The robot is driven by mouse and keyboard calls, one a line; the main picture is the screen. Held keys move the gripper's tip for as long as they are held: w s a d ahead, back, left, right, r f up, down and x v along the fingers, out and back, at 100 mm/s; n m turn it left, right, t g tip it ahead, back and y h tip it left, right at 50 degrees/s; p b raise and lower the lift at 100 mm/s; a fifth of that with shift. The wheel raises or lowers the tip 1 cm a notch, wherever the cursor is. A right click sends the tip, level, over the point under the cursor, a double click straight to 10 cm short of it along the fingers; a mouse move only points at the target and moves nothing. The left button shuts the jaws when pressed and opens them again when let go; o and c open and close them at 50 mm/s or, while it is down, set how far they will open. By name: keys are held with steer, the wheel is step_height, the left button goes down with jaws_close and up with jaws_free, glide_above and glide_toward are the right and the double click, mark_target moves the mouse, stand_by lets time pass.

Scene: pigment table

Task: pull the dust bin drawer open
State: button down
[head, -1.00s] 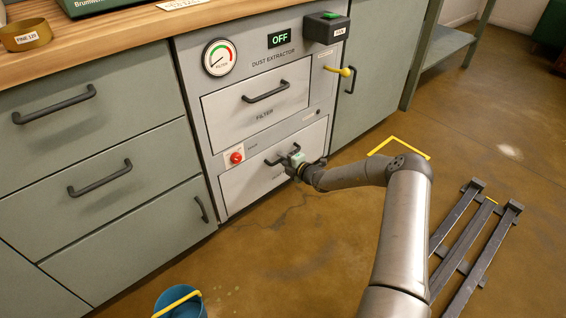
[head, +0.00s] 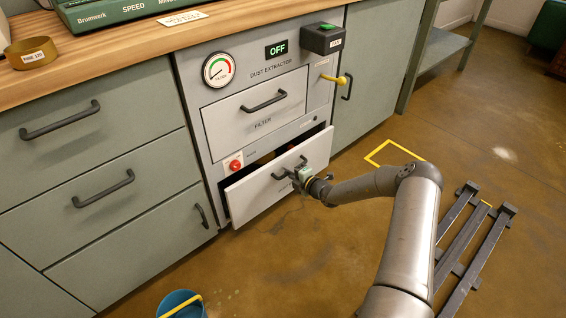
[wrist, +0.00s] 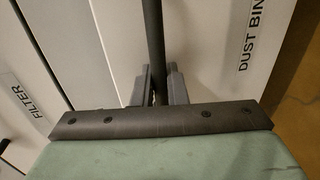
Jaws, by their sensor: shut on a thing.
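The dust bin drawer (head: 262,196) is the lower drawer of the grey dust extractor. It stands partly open, with a dark gap along its top and left side. In the wrist view its front carries the label DUST BIN (wrist: 252,45). Its dark bar handle (head: 283,174) crosses between my fingers in the wrist view (wrist: 153,40). The inside of the drawer is mostly hidden.
The filter drawer (head: 256,110) above is closed. A blue bucket (head: 178,304) stands on the floor at the front. A dark slatted pallet (head: 466,246) lies at the right. Floor before the drawer is clear.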

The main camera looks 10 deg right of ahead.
steer(key=f+p+v, duration=0.2)
steer(key=p+v, duration=0.2)
steer(key=v, duration=0.9)
steer(key=s+f+p+v, duration=0.1)
steer(key=f+p+v, duration=0.2)
steer(key=v, duration=1)
steer(key=shift+d+f+p, duration=0.2)
steer(key=shift+d+p, duration=0.15)
steer(key=shift+p, duration=0.55)
steer(key=c, duration=1.8)
jaws_free()
steer(key=p+v, duration=0.3)
steer(key=v, duration=1.4)
steer(key=shift+s, duration=0.2)
steer(key=shift+d, duration=0.1)
